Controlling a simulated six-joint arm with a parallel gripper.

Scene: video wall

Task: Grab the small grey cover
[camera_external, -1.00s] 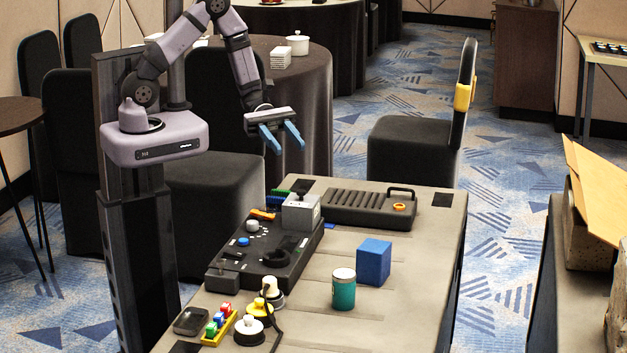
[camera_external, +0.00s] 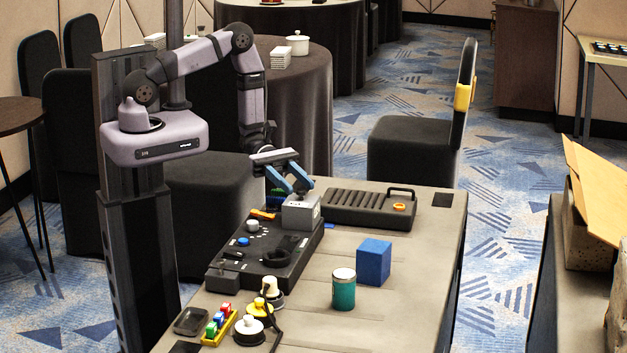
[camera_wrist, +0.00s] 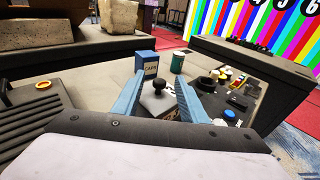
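The small grey cover (camera_external: 301,212) is a box-like block at the far end of a black control panel (camera_external: 240,270). In the wrist view, the cover (camera_wrist: 157,103) shows a black knob on top. My gripper (camera_external: 292,185) is open, with its blue fingers just above the cover. In the wrist view, the fingers of my gripper (camera_wrist: 162,84) appear on either side of the cover, with the knob between them. I see no grip on it, and whether a finger touches it is unclear.
A black ridged case (camera_external: 365,208) with a handle lies right of the cover. A blue box (camera_external: 373,262) and a teal can (camera_external: 343,292) stand nearer the front. Knobs and a yellow tray (camera_external: 219,328) lie at front left. The table's right side is mostly clear.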

